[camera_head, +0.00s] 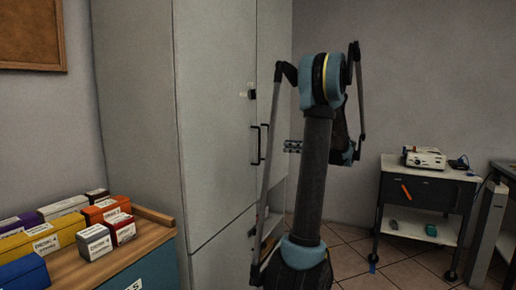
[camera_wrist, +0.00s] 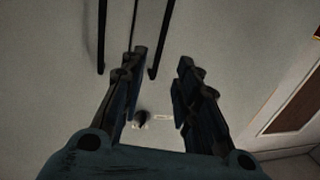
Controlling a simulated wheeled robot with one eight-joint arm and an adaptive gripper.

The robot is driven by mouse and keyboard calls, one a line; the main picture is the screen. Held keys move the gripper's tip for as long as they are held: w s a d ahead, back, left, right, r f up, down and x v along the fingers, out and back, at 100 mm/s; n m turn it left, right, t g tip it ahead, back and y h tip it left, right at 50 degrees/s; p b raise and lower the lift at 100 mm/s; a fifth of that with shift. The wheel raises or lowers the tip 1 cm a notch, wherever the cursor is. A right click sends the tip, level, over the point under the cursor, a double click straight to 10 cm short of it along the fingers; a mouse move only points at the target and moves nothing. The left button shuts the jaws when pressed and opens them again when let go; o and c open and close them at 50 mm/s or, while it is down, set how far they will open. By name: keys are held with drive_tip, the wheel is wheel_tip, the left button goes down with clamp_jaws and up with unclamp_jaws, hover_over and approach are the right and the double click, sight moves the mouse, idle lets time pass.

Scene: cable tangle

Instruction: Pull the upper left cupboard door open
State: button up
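The tall pale cupboard's upper left door (camera_head: 215,110) looks shut, flush with the upper right door (camera_head: 274,70). Its dark bar handle (camera_head: 255,146) is near the seam, with the right door's handle (camera_head: 265,140) beside it. My gripper (camera_head: 287,146) is just right of the handles in the head view. The wrist view looks turned over; there my gripper (camera_wrist: 162,57) is open and empty. The left door's handle (camera_wrist: 160,42) has its end between the fingertips in the picture; I cannot tell whether they touch. The right door's handle (camera_wrist: 100,37) is outside them.
A small dark lock (camera_wrist: 140,117) with a label is on the door. A wooden-topped counter (camera_head: 125,255) with several coloured boxes stands in front of the cupboard at left. A dark trolley (camera_head: 425,190) with a white device stands at right. Tiled floor (camera_head: 350,262) is open between.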

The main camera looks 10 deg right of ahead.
drive_tip(key=x, duration=1.5)
drive_tip(key=shift+c, duration=0.5)
clamp_jaws()
